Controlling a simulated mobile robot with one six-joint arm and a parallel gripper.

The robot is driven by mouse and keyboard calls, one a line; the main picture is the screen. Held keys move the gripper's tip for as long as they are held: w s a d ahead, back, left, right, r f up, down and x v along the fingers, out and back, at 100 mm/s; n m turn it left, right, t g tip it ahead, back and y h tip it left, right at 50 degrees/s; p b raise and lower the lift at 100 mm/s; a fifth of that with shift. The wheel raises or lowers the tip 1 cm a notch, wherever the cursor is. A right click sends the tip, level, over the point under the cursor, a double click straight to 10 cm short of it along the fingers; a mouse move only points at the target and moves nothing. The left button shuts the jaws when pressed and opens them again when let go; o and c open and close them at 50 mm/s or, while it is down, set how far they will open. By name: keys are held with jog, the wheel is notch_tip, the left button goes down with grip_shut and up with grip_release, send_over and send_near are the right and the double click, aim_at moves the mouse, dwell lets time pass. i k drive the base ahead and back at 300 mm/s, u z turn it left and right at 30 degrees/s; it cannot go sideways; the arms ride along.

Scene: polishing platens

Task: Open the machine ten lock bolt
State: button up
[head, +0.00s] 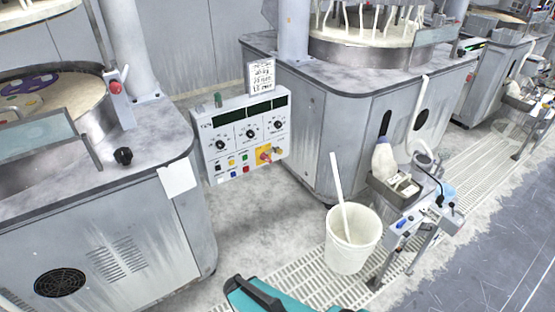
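No lock bolt can be made out clearly, and no machine number is readable. A polishing machine (110,235) stands at the left, with a black knob (123,156) on its top near the front corner. A post with a red button (116,87) stands behind the knob. A second machine (345,125) stands at the upper middle. A grey control panel (242,135) with dials, buttons and a yellow-backed red switch (265,155) stands between the two machines. My gripper is not in view.
A white bucket (350,255) with a stick in it stands on the floor grating (285,285). More machines (490,75) follow at the far right. The grey floor (490,235) at lower right is clear.

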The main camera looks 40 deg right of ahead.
aim_at(279, 151)
jog(key=z, duration=0.25)
jog(key=i, duration=1)
jog(key=u, duration=0.25)
